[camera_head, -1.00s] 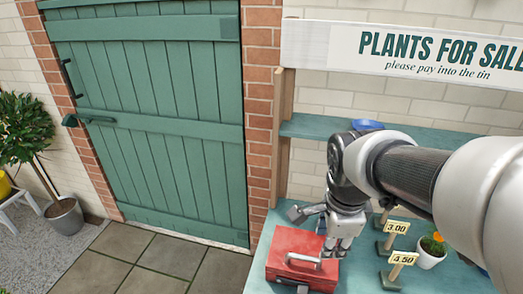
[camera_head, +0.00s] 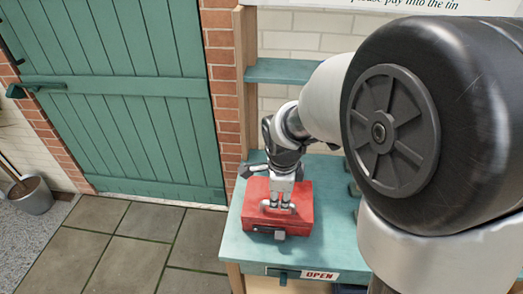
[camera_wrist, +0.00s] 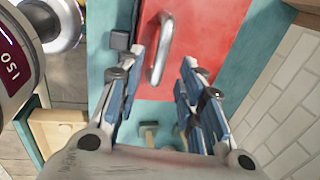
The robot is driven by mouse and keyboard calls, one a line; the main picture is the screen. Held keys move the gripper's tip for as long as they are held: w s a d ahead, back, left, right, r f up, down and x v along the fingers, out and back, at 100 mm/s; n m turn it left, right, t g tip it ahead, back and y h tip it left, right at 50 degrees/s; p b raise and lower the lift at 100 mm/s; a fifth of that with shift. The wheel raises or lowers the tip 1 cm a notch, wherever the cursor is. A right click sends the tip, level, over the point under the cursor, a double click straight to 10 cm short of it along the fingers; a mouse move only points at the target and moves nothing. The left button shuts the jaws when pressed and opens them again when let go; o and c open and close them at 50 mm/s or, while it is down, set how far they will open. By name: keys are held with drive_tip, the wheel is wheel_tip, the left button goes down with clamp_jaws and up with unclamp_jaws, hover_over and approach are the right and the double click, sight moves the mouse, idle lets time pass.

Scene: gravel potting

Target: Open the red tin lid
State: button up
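The red tin (camera_head: 307,211) stands on the green table near its left front corner. Its lid (camera_wrist: 190,30) looks shut, and a silver handle (camera_wrist: 161,50) lies across the top. A dark and grey latch (camera_head: 279,234) shows on the front face. My gripper (camera_head: 279,205) points down at the lid, with its fingers close around the handle. In the wrist view, my gripper (camera_wrist: 158,62) has its fingers well apart, with the handle showing between and just beyond the tips. I cannot tell whether a finger touches the handle. The gripper holds nothing.
The green table (camera_head: 250,248) has an OPEN sign (camera_head: 320,275) on its front edge. A teal shelf (camera_head: 283,70) and a white brick wall are behind. A green door (camera_head: 140,110) stands left, over clear paving (camera_head: 130,255). My arm hides the table's right side.

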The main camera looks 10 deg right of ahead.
sight(280, 203)
drive_tip(key=f, duration=0.2)
drive_tip(key=f+b, duration=0.1)
drive_tip(key=f, duration=0.1)
drive_tip(key=shift+w+d, duration=0.15)
drive_tip(key=shift+w, duration=0.25)
drive_tip(key=shift+c, duration=0.2)
clamp_jaws()
